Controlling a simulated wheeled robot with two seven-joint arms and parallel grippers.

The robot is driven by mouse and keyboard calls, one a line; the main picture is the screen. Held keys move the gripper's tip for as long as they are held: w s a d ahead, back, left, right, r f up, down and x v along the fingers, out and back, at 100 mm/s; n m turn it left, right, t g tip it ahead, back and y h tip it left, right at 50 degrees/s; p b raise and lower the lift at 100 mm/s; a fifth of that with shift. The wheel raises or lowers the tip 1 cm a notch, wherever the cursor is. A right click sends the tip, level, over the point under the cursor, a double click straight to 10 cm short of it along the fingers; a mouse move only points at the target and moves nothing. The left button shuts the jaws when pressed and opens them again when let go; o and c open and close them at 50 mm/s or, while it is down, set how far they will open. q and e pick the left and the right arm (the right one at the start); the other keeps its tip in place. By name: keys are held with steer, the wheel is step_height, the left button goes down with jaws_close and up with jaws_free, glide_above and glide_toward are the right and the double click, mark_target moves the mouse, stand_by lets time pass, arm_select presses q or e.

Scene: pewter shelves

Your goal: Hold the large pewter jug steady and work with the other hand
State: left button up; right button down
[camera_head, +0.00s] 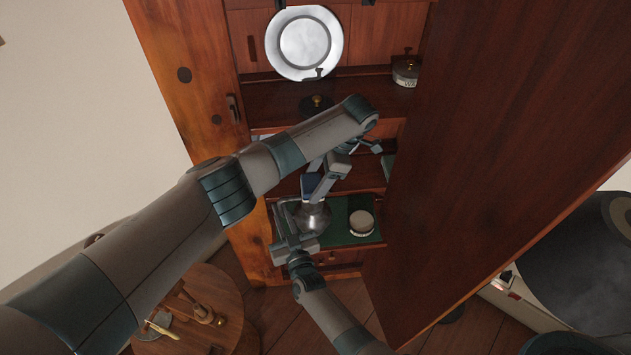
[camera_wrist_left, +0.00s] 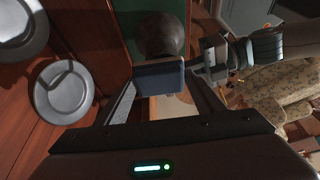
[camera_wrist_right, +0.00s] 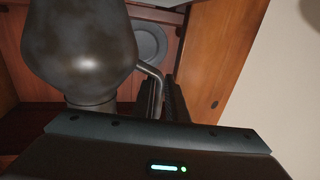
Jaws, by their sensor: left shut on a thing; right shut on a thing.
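The large pewter jug (camera_head: 314,217) stands on a green mat (camera_head: 338,234) on the low shelf. Its dark body fills the upper left of the right wrist view (camera_wrist_right: 80,45), and it also shows at the top of the left wrist view (camera_wrist_left: 158,32). My right gripper (camera_head: 285,232) is shut on the jug's handle (camera_wrist_right: 150,72), beside its body. My left gripper (camera_head: 316,186) reaches down from above, shut on a dark blue block (camera_wrist_left: 160,78). The block is at the jug's upper side; I cannot tell whether they touch.
A round cream tin (camera_head: 361,223) sits right of the jug. A pewter plate (camera_head: 303,43) and a labelled pot (camera_head: 406,72) are on upper shelves. A large brown wooden panel (camera_head: 520,140) closes off the right side. A round stool (camera_head: 225,300) with small items stands lower left.

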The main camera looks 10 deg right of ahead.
arm_select(q)
steer(key=shift+w+a+r, duration=0.15)
steer(key=shift+w, duration=0.05)
steer(key=shift+s+f, duration=0.25)
steer(key=shift+s, duration=0.7)
steer(key=shift+w, duration=0.85)
steer(key=shift+w+r, duration=0.1)
steer(key=shift+r, duration=0.05)
steer(key=shift+w+r, duration=0.1)
steer(key=shift+r, duration=0.05)
